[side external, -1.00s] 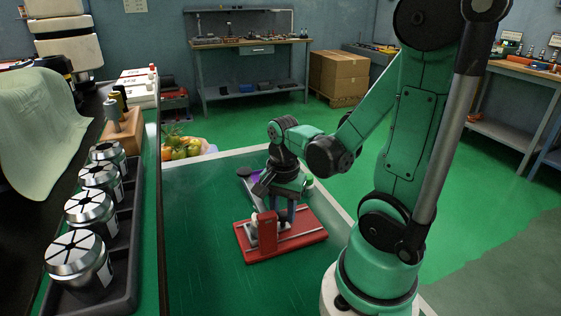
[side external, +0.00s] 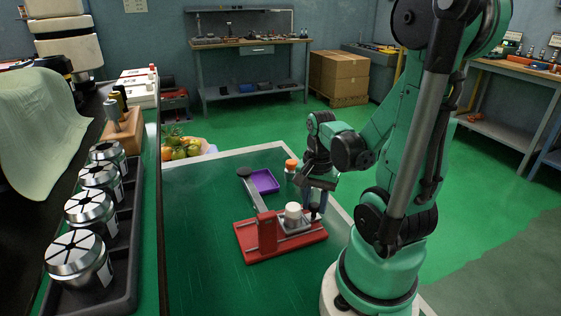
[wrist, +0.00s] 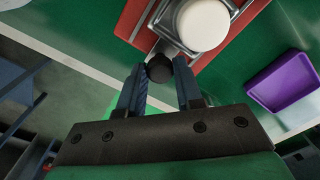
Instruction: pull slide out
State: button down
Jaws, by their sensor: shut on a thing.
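A red slide fixture (side external: 251,250) with a red upright block (side external: 267,232) lies on the green table. Its metal slide carriage (side external: 297,224) carries a white round piece (side external: 293,211) and sits toward the fixture's right end, apart from the upright. A black knob (wrist: 159,68) sticks out from the carriage side. My gripper (side external: 315,207) is at the fixture's right end. In the wrist view, my gripper (wrist: 158,82) has its two fingers around the knob, shut on it. The white piece (wrist: 203,24) shows just beyond.
A rack of metal collets (side external: 100,210) is at left. The table front is clear.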

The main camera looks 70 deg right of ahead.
aim_at(313, 204)
jog(key=c, duration=0.6)
grip_release()
jog(key=shift+r, duration=0.1)
jog(key=shift+r, duration=2.7)
jog(key=shift+w, duration=0.1)
jog(key=w+a+r+n+t, duration=0.1)
jog(key=w+a+n+t, duration=0.1)
jog(key=w+a+n, duration=0.2)
jog(key=w+a+r+n+t, duration=0.2)
jog(key=w+a+n, duration=0.2)
jog(key=a+n, duration=0.2)
jog(key=w+a+r+n+t, duration=0.1)
jog(key=w+a+n+t, duration=0.2)
jog(key=n, duration=0.5)
jog(key=shift+w+a+r, duration=0.15)
jog(key=shift+w+a, duration=0.5)
jog(key=shift+a, duration=0.25)
